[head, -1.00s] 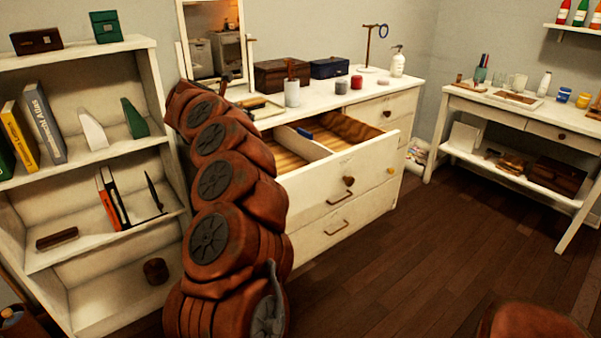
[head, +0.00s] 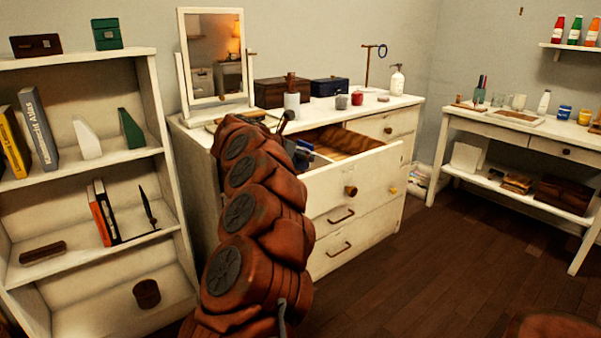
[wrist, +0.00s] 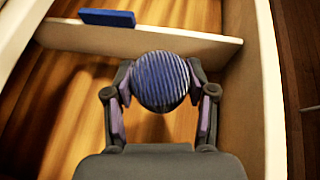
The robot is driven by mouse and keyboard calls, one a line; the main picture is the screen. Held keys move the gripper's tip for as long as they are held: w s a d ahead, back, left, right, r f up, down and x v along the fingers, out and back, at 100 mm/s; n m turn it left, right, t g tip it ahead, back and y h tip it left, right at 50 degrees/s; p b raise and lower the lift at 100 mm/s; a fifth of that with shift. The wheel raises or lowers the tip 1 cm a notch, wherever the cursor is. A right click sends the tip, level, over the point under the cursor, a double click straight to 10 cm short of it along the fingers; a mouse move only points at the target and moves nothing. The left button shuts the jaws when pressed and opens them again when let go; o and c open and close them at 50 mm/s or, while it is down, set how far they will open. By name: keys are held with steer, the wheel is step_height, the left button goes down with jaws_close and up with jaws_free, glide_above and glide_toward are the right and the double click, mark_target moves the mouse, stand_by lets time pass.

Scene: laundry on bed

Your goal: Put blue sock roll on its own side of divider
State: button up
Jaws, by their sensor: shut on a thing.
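The blue sock roll (wrist: 160,80) is round and ribbed. In the wrist view my gripper (wrist: 160,90) is shut on it, with a finger on each side. The roll is over the near compartment of the open drawer (wrist: 245,120), close to the white divider (wrist: 150,42) and overlapping it in the picture. Its height above the wooden drawer floor is hard to tell. A flat dark-blue block (wrist: 107,18) shows at the divider's top edge, on the far side. In the head view my arm hides much of the drawer (head: 350,180) and the roll cannot be made out clearly.
The dresser top holds a mirror (head: 213,55), a brown box (head: 282,92), a dark-blue box (head: 330,87), a white cup (head: 292,104) and a pump bottle (head: 397,80). A bookshelf (head: 75,55) stands left and a side table (head: 500,128) right.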

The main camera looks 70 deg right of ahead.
mark_target(296, 165)
steer(key=shift+f+b, duration=0.6)
steer(key=shift+f, duration=1.55)
steer(key=shift+f+b, duration=0.7)
steer(key=shift+b, duration=0.05)
steer(key=o, duration=1.1)
steer(key=shift+o, duration=0.2)
steer(key=shift+r, duration=0.1)
steer(key=shift+r+p, duration=0.75)
steer(key=shift+p, duration=0.2)
steer(key=p+v, duration=0.1)
steer(key=v, duration=1)
steer(key=shift+w+a, duration=0.15)
steer(key=shift+a, duration=0.3)
